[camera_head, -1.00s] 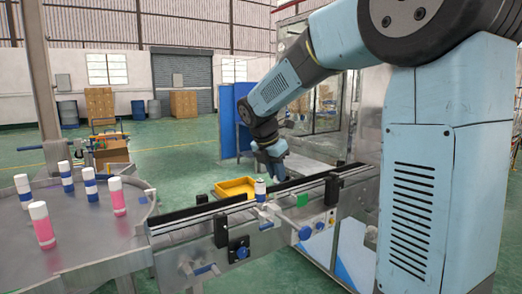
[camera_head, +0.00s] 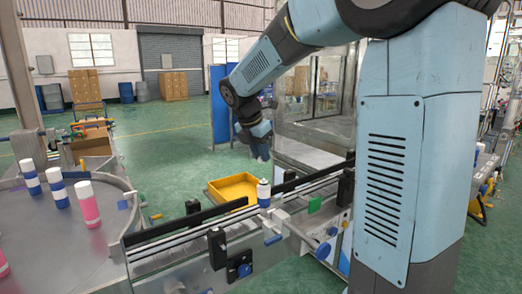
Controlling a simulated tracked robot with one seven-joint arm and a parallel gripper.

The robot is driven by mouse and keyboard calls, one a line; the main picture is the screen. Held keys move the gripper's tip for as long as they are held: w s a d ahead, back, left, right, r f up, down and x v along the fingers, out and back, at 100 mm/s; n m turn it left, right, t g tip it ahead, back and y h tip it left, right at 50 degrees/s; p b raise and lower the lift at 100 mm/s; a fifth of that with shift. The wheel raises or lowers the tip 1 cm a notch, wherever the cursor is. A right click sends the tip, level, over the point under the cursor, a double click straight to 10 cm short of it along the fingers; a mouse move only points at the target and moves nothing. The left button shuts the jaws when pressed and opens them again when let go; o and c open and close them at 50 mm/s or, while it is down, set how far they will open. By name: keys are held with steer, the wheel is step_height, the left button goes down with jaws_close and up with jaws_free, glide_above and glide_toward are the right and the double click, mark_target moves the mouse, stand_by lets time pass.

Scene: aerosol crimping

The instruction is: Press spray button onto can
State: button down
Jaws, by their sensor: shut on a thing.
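A white can with a blue band (camera_head: 264,194) stands upright on the conveyor (camera_head: 170,238), near its middle. Its top looks bare and light, but is too small to make out well. My gripper (camera_head: 262,155) points down above the can in the picture, with a clear gap between them. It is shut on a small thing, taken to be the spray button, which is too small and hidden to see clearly.
A yellow tray (camera_head: 233,188) sits behind the conveyor. Several white-capped cans, blue-banded (camera_head: 58,190) and pink (camera_head: 87,205), stand on the round metal table (camera_head: 110,262) at left. Black rails and sensor blocks (camera_head: 217,248) line the conveyor.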

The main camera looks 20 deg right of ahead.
mark_target(261, 161)
steer(key=shift+s+x, duration=0.2)
steer(key=shift+x, duration=0.85)
steer(key=shift+f, duration=1.85)
steer(key=shift+d+r, duration=0.1)
steer(key=c, duration=1)
jaws_free()
steer(key=shift+o, duration=0.7)
steer(key=o, duration=0.5)
steer(key=shift+c, duration=0.2)
